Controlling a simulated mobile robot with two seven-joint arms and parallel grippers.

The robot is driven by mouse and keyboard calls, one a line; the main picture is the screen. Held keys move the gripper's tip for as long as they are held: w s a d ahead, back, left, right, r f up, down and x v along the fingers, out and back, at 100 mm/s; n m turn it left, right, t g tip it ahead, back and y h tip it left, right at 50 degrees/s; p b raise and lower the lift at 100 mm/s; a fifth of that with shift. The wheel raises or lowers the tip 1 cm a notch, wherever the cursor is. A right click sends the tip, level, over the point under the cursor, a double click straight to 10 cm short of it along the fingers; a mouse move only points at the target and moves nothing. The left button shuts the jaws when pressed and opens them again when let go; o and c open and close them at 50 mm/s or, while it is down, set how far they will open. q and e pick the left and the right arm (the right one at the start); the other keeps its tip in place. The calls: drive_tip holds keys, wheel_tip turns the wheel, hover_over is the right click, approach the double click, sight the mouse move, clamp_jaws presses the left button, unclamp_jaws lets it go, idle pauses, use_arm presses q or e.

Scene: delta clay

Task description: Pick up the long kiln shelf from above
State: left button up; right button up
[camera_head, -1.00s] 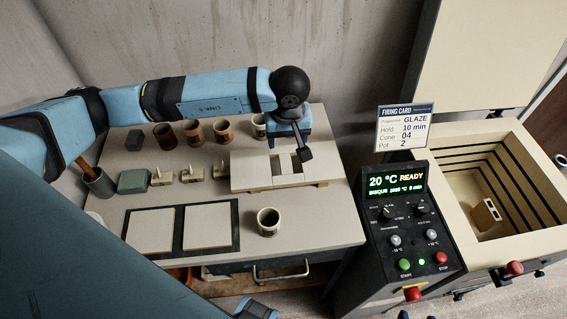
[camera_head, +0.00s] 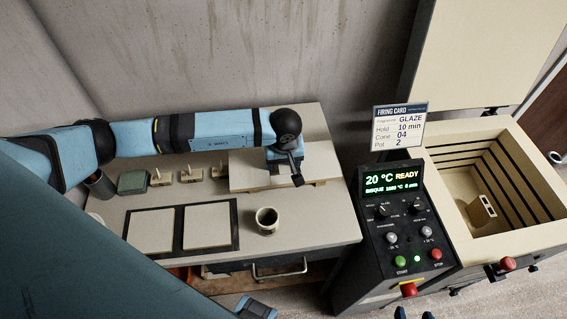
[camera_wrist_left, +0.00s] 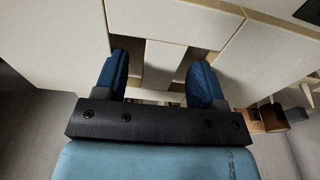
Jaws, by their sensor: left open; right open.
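The long kiln shelf (camera_head: 317,150) is a pale cream slab lying raised on the back right of the table. It has two openings with a narrow strip between them, which also shows in the left wrist view (camera_wrist_left: 163,62). My left gripper (camera_head: 290,172) points down over the middle of the shelf in the head view and hides part of it. In the left wrist view my left gripper (camera_wrist_left: 157,80) is open, its two blue fingers at the openings on either side of the strip. Whether they touch it I cannot tell. My right gripper (camera_head: 415,314) shows only blue fingertips at the bottom edge, open.
The kiln (camera_head: 530,240) stands open on the right, with a pale block inside. Its control panel (camera_head: 395,220) is beside the table. A cup (camera_head: 267,221), two square tiles on a dark tray (camera_head: 234,222) and small stands (camera_head: 190,174) are on the table. My left arm hides the back cups.

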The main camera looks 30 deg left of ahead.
use_arm(q)
clamp_jaws()
drive_tip(key=shift+r, duration=0.1)
